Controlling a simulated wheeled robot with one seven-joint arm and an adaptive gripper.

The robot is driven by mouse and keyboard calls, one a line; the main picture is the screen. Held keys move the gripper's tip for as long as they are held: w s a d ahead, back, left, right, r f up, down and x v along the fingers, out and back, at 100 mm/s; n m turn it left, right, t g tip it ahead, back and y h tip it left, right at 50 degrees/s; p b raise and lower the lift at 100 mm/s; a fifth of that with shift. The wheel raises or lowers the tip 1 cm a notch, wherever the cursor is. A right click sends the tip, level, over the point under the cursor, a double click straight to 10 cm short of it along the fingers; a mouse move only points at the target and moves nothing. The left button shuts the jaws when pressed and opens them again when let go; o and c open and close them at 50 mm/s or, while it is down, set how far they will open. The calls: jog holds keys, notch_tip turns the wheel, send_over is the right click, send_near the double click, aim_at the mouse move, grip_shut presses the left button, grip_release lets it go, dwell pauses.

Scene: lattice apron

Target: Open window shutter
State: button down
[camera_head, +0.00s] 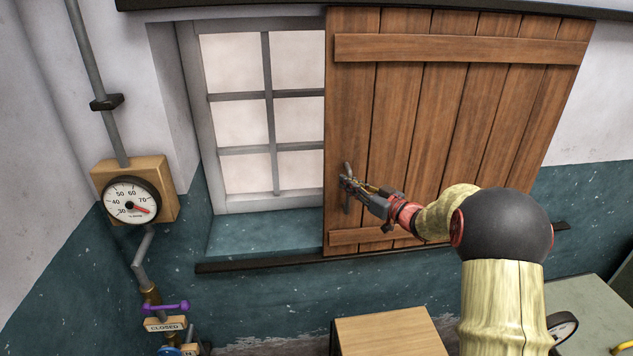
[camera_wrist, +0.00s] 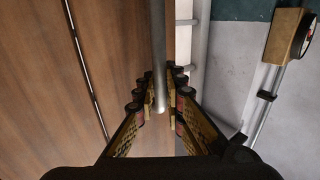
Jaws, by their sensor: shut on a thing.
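The window shutter (camera_head: 420,120) is a brown plank panel with cross battens. It covers the right part of the window (camera_head: 262,110), whose left panes show uncovered. A grey vertical bar handle (camera_head: 347,187) sits near the shutter's left edge. My gripper (camera_head: 352,183) is at that handle, with its fingers closed around it. In the wrist view the shutter (camera_wrist: 60,80) fills the left side, and the handle (camera_wrist: 159,70) runs down between the two fingers of my gripper (camera_wrist: 160,105). The exact finger contact is partly hidden in the head view.
A dark rail (camera_head: 260,262) runs below the shutter and another dark rail (camera_head: 250,4) above it. A gauge (camera_head: 132,200) on a wooden block and pipes with a purple valve handle (camera_head: 165,307) stand at left. A wooden box top (camera_head: 390,333) lies below.

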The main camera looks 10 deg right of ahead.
jog(key=d, duration=0.3)
jog(key=d+p, duration=0.1)
jog(key=d, duration=0.2)
jog(key=s+d, duration=0.1)
jog(key=d, duration=0.2)
jog(key=shift+d, duration=0.35)
jog(key=c, duration=1.9)
grip_release()
jog(key=v, duration=1.2)
